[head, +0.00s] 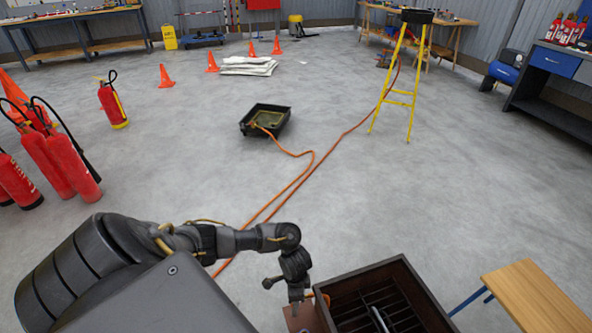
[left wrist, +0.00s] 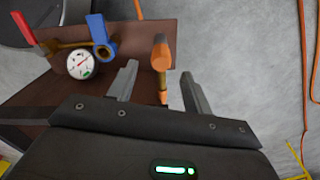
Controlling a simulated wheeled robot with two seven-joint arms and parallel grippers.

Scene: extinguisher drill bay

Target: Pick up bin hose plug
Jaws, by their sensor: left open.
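An orange plug (left wrist: 161,56) with a darker brown-orange head shows in the left wrist view, standing out against a brown board. My left gripper (left wrist: 159,72) is open, with one finger on each side of the plug in the picture. I see gaps at both sides, and cannot tell how deep the plug sits between the fingers. In the head view my left gripper (head: 297,306) points down beside a dark brown slotted bin (head: 419,283). A small orange piece (head: 326,299) shows at the bin's left edge, mostly hidden. My right gripper is not in view.
In the left wrist view, a round gauge (left wrist: 83,64), a blue-handled valve (left wrist: 101,33) and a red lever (left wrist: 22,28) sit left of the plug. A wooden bench (head: 537,297) stands right of the bin. Orange hose (head: 296,184) crosses the mostly clear floor.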

